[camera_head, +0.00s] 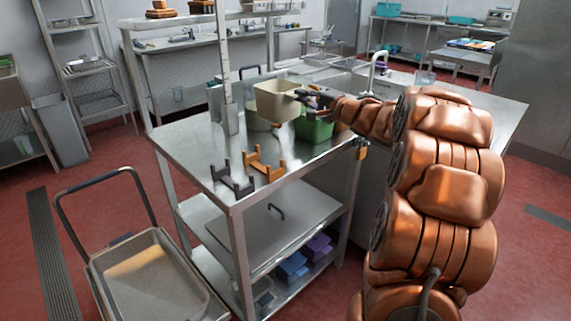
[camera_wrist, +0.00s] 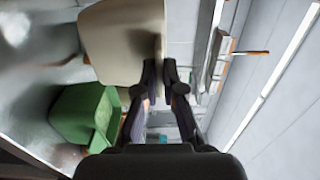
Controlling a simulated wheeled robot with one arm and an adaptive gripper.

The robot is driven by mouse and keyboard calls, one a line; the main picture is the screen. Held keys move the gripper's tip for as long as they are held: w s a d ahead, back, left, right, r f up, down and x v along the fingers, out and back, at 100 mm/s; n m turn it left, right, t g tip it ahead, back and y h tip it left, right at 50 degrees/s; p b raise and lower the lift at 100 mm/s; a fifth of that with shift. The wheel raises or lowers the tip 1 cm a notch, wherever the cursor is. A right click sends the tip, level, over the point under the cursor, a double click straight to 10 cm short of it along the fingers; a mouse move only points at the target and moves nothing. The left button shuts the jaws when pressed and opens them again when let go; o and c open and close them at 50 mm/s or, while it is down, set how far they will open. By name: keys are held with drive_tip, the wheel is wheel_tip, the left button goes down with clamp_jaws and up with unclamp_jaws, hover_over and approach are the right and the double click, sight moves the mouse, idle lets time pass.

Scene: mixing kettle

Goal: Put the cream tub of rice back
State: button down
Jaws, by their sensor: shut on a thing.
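The cream tub (camera_head: 278,103) is held up above the steel table (camera_head: 190,143), near its back edge. My gripper (camera_head: 305,96) is shut on the right side of its rim. In the wrist view the cream tub (camera_wrist: 120,42) fills the upper left, with the fingertips (camera_wrist: 160,72) together at its edge. The tub looks roughly upright in the head view; its inside is mostly hidden, so I cannot see the rice. A green tub (camera_head: 314,129) stands on the table just below and right of it, and also shows in the wrist view (camera_wrist: 82,112).
An orange holder (camera_head: 264,166) and a dark holder (camera_head: 232,180) stand on the table's front part. A steel upright (camera_head: 227,90) rises left of the cream tub. A sink tap (camera_head: 376,62) is behind right. A trolley (camera_head: 150,275) stands at lower left. The table's left part is bare.

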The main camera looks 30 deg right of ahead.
drive_tip(key=f+b, duration=0.1)
drive_tip(key=f, duration=0.3)
drive_tip(key=s+d+f+b, duration=0.1)
drive_tip(key=f, duration=0.3)
drive_tip(key=f+b, duration=0.1)
drive_tip(key=f, duration=0.2)
drive_tip(key=shift+s+d+f+b, duration=0.15)
drive_tip(key=shift+d+f+b, duration=0.15)
drive_tip(key=shift+f, duration=0.1)
drive_tip(key=c, duration=1.3)
unclamp_jaws()
drive_tip(key=shift+f, duration=0.1)
drive_tip(key=shift+s+d, duration=0.1)
drive_tip(key=shift+s, duration=0.3)
drive_tip(key=p+v, duration=0.1)
drive_tip(key=v, duration=1)
